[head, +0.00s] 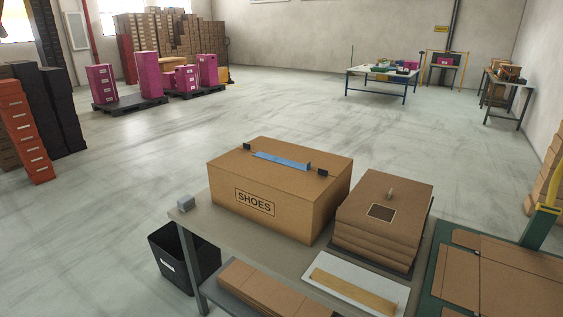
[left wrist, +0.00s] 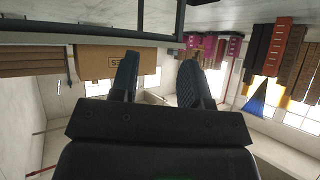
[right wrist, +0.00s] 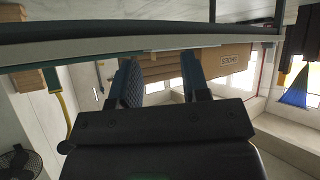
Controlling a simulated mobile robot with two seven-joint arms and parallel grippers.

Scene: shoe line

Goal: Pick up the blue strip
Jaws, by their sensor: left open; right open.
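The blue strip (head: 282,160) lies flat on top of the closed brown box marked SHOES (head: 240,190), between two small black clips (head: 322,173) that stand on the lid. The box sits on a grey table (head: 220,236). My left gripper (left wrist: 160,75) is open and empty in the left wrist view, with the box (left wrist: 95,62) beyond its fingers. My right gripper (right wrist: 162,75) is open and empty in the right wrist view, and the box (right wrist: 230,62) shows beyond it. Neither gripper is in the head view, and both are apart from the strip.
A stack of flat brown cardboard (head: 385,210) stands right of the box. A white tray (head: 340,268) with a tan piece lies in front of it.

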